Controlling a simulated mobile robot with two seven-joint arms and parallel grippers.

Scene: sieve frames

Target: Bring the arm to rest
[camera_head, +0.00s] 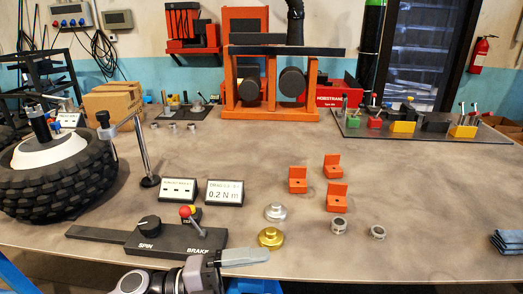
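My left gripper (245,257) shows at the bottom edge, just in front of the black control panel (120,238). Its grey fingers point right, low over the near part of the table, with no object seen in them. The fingers overlap in this view, so the gap between them does not show. My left arm comes in from the lower left. My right gripper is not in view. The gold knobbed disc (270,237) lies just beyond the fingertips, and a silver one (275,212) lies behind it.
Orange brackets (337,197) and metal rings (338,226) lie right of the discs. The table's front right is mostly clear, except for a blue cloth (508,242).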

